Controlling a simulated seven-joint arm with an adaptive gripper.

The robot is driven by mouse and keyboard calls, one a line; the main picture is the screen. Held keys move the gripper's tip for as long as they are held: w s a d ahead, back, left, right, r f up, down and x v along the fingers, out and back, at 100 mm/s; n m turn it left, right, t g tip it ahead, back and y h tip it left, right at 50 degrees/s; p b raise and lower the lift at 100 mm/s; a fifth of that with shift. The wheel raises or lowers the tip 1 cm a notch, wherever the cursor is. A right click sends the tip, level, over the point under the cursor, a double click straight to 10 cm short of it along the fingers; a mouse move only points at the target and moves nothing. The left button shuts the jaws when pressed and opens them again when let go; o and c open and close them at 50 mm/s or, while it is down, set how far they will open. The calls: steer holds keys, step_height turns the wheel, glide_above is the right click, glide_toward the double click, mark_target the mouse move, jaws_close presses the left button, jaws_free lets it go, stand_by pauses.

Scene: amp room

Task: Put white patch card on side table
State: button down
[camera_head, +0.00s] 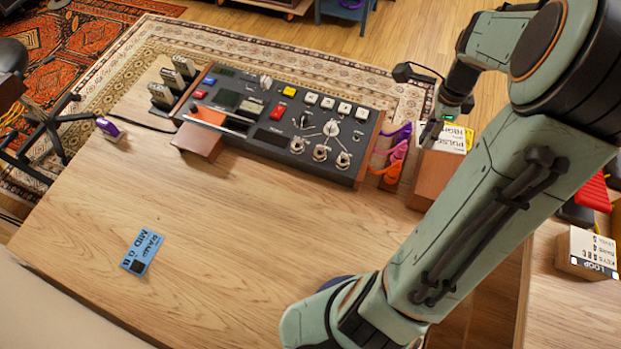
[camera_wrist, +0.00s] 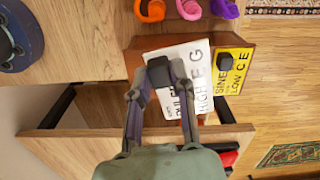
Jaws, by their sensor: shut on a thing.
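The white patch card (camera_wrist: 195,80), with black lettering and a dark block, sits at the wooden card box (camera_wrist: 139,55) in the wrist view. It also shows in the head view (camera_head: 441,138) at the top of the box (camera_head: 432,180). My gripper (camera_wrist: 158,85) is shut on the card's dark block; in the head view my gripper (camera_head: 432,130) is over the box. I cannot tell whether the card is clear of the box. A yellow card (camera_wrist: 234,66) is right beside it. A lower wooden surface (camera_head: 565,325) at the right may be the side table.
A control console (camera_head: 280,120) stands left of the box, with purple, pink and orange cables (camera_head: 394,158) between. A blue card (camera_head: 143,251) lies on the wooden desk (camera_head: 230,220). A white labelled block (camera_head: 588,253) is at the right. An open drawer shows below the gripper.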

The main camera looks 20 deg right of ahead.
steer(key=w+a+f+n, duration=0.3)
steer(key=w+a+n, duration=0.1)
steer(key=w+a, duration=0.45)
steer(key=n, duration=1.1)
glide_above(223, 224)
step_height(223, 224, down, 6)
steer(key=shift+n, duration=0.3)
step_height(223, 224, down, 8)
steer(key=shift+f, duration=0.15)
steer(key=c, duration=1)
jaws_free()
